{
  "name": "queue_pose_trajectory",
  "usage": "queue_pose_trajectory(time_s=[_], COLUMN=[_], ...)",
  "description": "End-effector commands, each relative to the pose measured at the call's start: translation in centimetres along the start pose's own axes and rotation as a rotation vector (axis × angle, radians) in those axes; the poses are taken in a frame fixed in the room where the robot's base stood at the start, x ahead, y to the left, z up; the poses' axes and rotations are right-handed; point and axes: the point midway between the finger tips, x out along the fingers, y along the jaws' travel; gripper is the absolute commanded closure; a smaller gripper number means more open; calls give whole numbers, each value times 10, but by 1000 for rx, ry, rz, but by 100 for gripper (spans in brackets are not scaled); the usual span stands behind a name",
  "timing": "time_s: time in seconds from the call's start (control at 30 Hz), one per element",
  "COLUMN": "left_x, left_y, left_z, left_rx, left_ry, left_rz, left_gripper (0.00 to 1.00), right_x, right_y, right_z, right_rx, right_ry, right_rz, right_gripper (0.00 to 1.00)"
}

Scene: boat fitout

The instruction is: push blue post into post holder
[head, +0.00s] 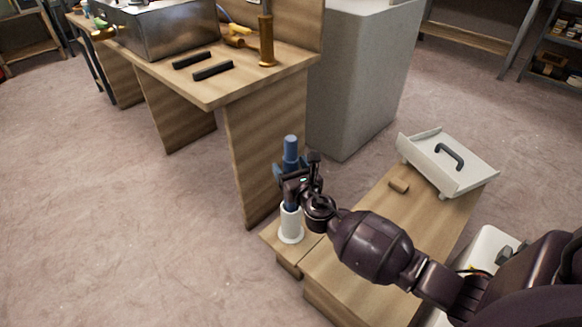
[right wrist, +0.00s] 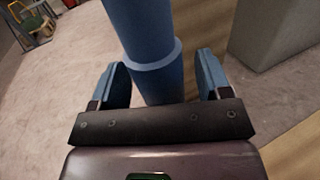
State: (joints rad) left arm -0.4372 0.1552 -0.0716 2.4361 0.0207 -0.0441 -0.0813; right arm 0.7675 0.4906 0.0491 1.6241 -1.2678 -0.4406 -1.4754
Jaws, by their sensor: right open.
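The blue post (head: 291,146) stands upright above the white post holder (head: 291,222), which rests on the low wooden bench's left end. The post's lower end looks to be at or in the holder's top; my gripper partly hides this joint. My right gripper (head: 299,180) is around the post at mid height. In the right wrist view the post (right wrist: 147,38) with its raised collar passes between the two blue-padded fingers (right wrist: 161,80). The fingers are spread, with a gap on each side of the post. My left gripper is in neither view.
A wooden table (head: 205,97) with dark bars (head: 213,71) and a grey cabinet (head: 350,80) stand behind. Open floor lies left.

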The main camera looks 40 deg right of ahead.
Motion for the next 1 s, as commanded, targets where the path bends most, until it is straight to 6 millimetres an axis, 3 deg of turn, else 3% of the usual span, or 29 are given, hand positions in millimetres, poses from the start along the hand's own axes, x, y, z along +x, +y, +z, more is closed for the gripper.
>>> queue_pose_trajectory(time_s=[0.27,0.7,1.0], left_x=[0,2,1], left_y=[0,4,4], left_z=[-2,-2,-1], left_rx=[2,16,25], left_ry=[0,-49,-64], left_rz=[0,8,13], left_gripper=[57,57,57], right_x=[-9,-80,-106], right_y=[0,0,0], right_z=[-1,1,0], right_rx=[0,1,1], right_ry=[3,0,0], right_rz=[0,0,0], right_gripper=[29,29,29])
